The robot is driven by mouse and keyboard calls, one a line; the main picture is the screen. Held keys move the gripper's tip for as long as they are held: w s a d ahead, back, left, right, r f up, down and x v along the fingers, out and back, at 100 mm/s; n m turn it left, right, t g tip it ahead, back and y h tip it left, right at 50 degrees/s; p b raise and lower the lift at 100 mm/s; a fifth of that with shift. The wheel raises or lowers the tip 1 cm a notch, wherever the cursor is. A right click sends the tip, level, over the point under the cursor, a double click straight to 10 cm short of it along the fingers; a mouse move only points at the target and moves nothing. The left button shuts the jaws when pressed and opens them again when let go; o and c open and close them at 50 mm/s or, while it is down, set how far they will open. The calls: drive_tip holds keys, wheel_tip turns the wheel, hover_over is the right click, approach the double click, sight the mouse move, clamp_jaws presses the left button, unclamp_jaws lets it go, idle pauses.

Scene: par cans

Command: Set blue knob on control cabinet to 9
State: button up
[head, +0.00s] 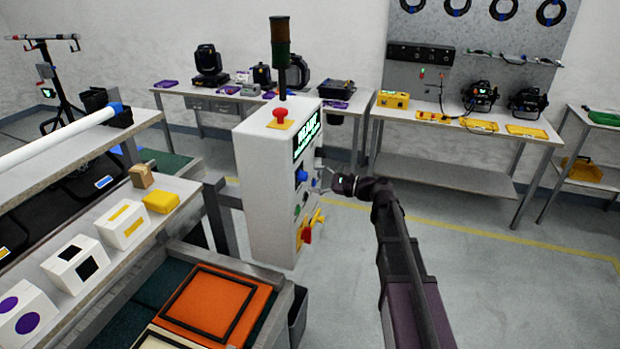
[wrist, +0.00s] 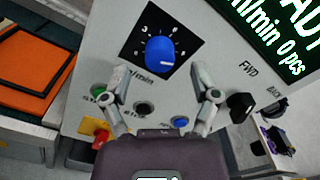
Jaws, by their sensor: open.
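The control cabinet (head: 262,190) is a white upright box with a lit green-text display (head: 307,136). The blue knob (head: 301,175) sits on its front panel; in the wrist view the blue knob (wrist: 160,52) is on a black dial plate with white marks, its white pointer line toward the right. The dial digits are too small to read surely. My gripper (head: 318,178) is in front of the panel. In the wrist view my gripper (wrist: 162,76) is open, its fingers either side of and below the knob, apart from it.
Below the dial are a green button (wrist: 98,90), a dark button (wrist: 144,108) and a blue button (wrist: 180,122). A black FWD/BACK selector (wrist: 240,106) is at right. A red-and-yellow switch (head: 308,232) sits low on the cabinet. An orange panel (head: 215,300) lies left; floor to the right is clear.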

drive_tip(key=v, duration=0.9)
drive_tip(key=shift+d, duration=0.35)
drive_tip(key=shift+s, duration=0.1)
drive_tip(key=s+a+f+n+g+h, duration=0.2)
drive_tip(key=s+f+n+g+h, duration=0.2)
drive_tip(key=s+f+n+h, duration=0.7)
drive_tip(key=s+d+f+n+g+h, duration=0.2)
drive_tip(key=s+d+f+n+h, duration=0.1)
drive_tip(key=s+d+f+h, duration=0.3)
drive_tip(key=s+d+f, duration=0.1)
drive_tip(key=s, duration=0.1)
drive_tip(key=shift+s+d+f, duration=0.25)
drive_tip(key=shift+s+d, duration=0.05)
drive_tip(key=shift+d, duration=0.05)
idle(1.6)
